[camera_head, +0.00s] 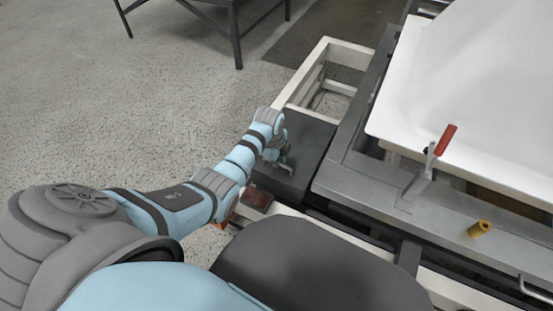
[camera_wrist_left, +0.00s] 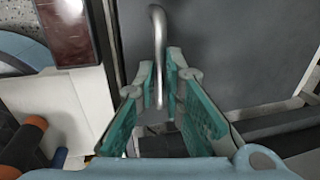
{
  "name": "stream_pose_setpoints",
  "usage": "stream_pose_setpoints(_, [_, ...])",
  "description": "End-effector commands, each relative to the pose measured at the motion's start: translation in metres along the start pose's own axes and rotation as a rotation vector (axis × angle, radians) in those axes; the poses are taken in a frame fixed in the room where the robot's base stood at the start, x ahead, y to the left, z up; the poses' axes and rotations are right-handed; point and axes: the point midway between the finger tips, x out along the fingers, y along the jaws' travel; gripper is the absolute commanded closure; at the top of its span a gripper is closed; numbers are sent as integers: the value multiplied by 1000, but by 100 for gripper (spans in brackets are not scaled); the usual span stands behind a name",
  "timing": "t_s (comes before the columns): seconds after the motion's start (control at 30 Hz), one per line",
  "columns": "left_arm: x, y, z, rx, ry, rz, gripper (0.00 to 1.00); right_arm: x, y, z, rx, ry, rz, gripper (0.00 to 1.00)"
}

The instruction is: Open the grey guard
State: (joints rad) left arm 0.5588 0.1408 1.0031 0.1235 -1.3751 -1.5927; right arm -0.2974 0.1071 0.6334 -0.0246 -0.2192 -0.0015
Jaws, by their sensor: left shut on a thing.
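The grey guard (camera_head: 312,140) is a dark grey flat panel at the near end of the white frame, left of the grey metal frame. It fills much of the left wrist view (camera_wrist_left: 245,50). A bent metal bar handle (camera_wrist_left: 157,25) stands out from it. My left gripper (camera_head: 275,158) is at the guard's left part. In the left wrist view its two green-padded fingers (camera_wrist_left: 160,68) are shut on the handle, one on each side. The head view shows the fingers small and partly hidden by my wrist. My right gripper is not in view.
A white tub shell (camera_head: 460,90) lies on the grey metal frame (camera_head: 352,165) at right. A red-handled clamp (camera_head: 444,142) and a yellow knob (camera_head: 480,229) stand on that frame. A dark red block (camera_head: 257,199) sits just below the guard. Open floor lies to the left.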

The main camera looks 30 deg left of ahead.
Motion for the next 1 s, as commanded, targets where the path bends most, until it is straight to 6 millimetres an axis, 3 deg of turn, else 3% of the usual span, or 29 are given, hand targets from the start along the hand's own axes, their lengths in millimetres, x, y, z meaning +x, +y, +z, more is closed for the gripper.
stream_pose_setpoints(0.3, [-57, -34, 0, -1, 0, -14, 100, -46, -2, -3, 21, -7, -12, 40])
stream_pose_setpoints(0.47, [-84, -58, 0, 1, -1, -20, 100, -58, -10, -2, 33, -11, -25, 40])
stream_pose_setpoints(0.7, [-112, -93, 0, 1, -1, -19, 100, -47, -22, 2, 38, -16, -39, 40])
stream_pose_setpoints(1.0, [-130, -119, -1, 1, 1, -15, 100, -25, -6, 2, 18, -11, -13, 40])
